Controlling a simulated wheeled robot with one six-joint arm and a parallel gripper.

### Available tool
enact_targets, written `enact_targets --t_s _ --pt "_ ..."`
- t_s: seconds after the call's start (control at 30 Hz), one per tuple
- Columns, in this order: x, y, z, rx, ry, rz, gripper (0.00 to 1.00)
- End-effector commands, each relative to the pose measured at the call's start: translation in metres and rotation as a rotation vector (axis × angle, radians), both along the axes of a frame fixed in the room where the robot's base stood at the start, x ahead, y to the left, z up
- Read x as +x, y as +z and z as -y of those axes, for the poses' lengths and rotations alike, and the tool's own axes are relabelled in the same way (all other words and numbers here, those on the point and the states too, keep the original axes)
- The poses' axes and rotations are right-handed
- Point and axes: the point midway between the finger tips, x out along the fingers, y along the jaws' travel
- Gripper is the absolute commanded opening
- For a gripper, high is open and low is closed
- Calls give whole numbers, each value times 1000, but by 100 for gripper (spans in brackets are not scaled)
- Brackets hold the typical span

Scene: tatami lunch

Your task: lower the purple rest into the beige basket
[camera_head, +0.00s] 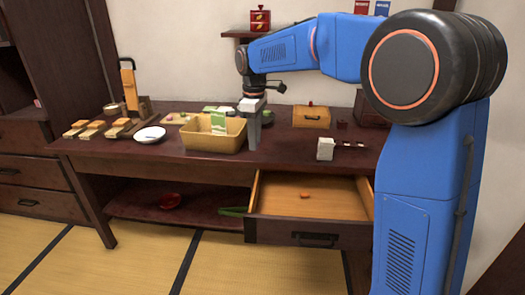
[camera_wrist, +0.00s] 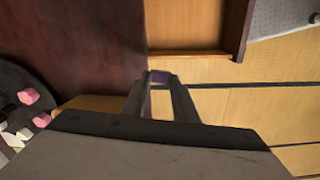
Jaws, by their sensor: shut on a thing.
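The beige basket (camera_head: 203,143) stands on the dark table in the head view. A green and white carton (camera_head: 218,122) stands in it. My gripper (camera_head: 252,148) points down at the basket's right end, near the table's front edge. In the wrist view, my gripper (camera_wrist: 161,80) is shut on the purple rest (camera_wrist: 160,76), a small purple piece between the fingertips. The rest cannot be made out in the head view. In the wrist view, a tan strip (camera_wrist: 97,103) beside the fingers may be part of the basket; I cannot tell.
An open drawer (camera_head: 310,195) holding a small orange thing juts out below the table, right of my gripper. A white plate (camera_head: 149,134) lies left of the basket. A white block (camera_head: 325,149) and a wooden box (camera_head: 311,117) stand to the right.

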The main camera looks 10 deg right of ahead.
Motion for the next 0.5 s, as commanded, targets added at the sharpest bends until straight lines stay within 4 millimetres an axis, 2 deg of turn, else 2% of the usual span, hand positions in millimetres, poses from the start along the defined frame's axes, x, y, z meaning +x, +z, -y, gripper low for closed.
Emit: enact_targets --t_s 0.5 --pt "61 38 -43 0 1 0 5"
